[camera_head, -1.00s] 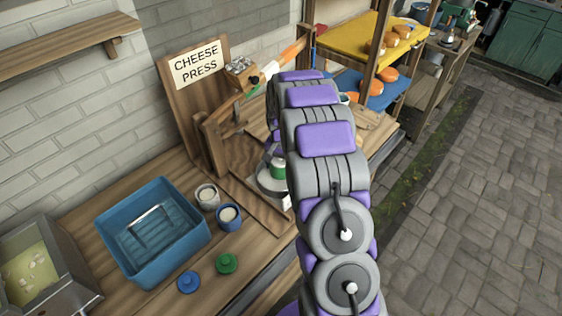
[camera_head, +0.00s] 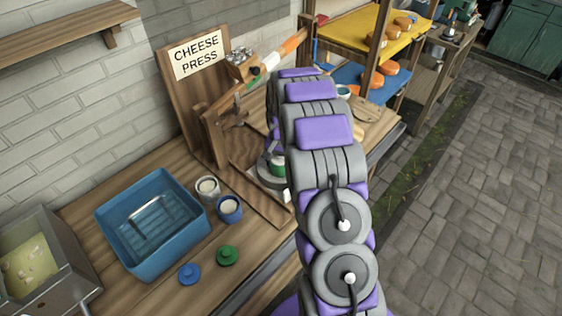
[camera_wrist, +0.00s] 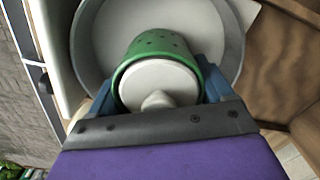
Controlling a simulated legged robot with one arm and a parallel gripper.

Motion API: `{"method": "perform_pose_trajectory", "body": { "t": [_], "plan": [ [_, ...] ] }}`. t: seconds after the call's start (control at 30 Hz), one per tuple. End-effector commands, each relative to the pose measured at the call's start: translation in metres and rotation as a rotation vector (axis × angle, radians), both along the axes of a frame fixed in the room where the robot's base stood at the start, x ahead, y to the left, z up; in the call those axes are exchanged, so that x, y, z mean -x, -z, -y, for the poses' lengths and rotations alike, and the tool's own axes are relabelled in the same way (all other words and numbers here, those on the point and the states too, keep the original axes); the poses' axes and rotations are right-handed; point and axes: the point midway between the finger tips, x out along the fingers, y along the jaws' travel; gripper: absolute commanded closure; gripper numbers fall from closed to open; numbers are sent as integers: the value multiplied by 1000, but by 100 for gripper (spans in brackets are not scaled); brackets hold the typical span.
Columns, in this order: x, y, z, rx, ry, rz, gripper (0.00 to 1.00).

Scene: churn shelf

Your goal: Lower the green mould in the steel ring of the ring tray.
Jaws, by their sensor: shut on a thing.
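The green mould (camera_wrist: 180,47) has small holes in its side and a pale round top with a knob. My gripper (camera_wrist: 157,85) is shut on it, with one blue finger on each side. The ring tray's round grey steel ring (camera_wrist: 233,45) surrounds the mould's outline in the wrist view, with a pale floor inside. The mould is over the near part of that floor; I cannot tell whether it touches it.
The wooden cheese press (camera_head: 210,115) stands against the wall. A blue bin (camera_head: 155,222), a white-filled pale cup (camera_head: 207,190) and blue cup (camera_head: 229,208), a blue lid (camera_head: 189,273) and a green lid (camera_head: 227,255) are on the bench. A shelf with cheeses (camera_head: 380,45) is behind.

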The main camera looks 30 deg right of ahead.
Motion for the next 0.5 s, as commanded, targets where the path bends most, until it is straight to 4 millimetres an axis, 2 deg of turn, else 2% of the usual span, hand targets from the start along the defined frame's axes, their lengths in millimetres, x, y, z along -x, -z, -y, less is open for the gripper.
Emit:
{"method": "perform_pose_trajectory", "body": {
  "t": [0.5],
  "plan": [
    [0,5,0,0,0,0,49]
  ]
}}
